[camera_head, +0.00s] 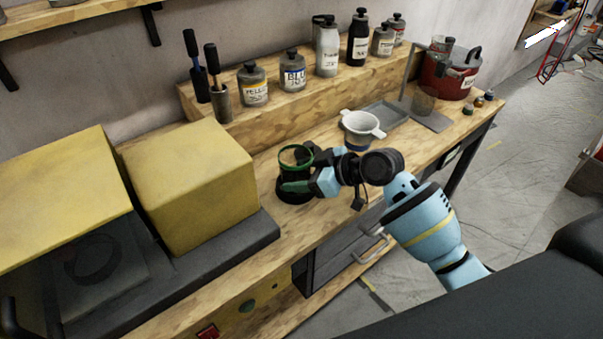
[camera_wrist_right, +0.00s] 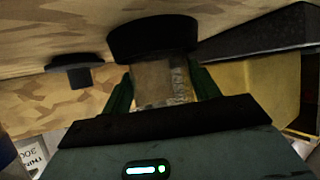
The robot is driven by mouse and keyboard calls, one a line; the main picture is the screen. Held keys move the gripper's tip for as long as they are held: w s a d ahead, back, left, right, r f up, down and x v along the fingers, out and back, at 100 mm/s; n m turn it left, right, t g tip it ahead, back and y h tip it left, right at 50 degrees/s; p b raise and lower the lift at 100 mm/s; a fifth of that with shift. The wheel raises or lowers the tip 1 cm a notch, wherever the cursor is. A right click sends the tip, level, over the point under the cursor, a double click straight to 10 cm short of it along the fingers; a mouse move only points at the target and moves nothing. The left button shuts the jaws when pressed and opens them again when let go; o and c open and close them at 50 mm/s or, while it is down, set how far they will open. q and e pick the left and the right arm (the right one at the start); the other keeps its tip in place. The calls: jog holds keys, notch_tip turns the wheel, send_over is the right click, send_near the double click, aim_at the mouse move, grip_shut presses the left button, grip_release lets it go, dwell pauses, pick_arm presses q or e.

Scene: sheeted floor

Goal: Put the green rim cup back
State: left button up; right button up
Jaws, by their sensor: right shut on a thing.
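The green rim cup (camera_head: 296,156) is a clear cup with a green ring at its top. It stands upright at or just over a round black base (camera_head: 294,197) on the wooden counter; I cannot tell whether it rests on it. My right gripper (camera_head: 299,184) reaches it from the right and is shut on it. In the right wrist view the clear wall of the cup (camera_wrist_right: 163,82) shows between the two green fingers, with the round black base (camera_wrist_right: 152,37) touching or very near its end. My left gripper is not in view.
A yellow box-shaped machine (camera_head: 190,185) stands left of the cup. A white strainer (camera_head: 362,127) and a grey tray (camera_head: 383,114) lie to the right. Bottles, including one marked blue (camera_head: 293,75), line the raised shelf behind. A red pot (camera_head: 448,78) stands at the far right.

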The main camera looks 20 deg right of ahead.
jog(key=o, duration=1.1)
jog(key=shift+f, duration=0.1)
jog(key=shift+r, duration=0.2)
jog(key=v, duration=1.2)
jog(key=shift+d, duration=0.1)
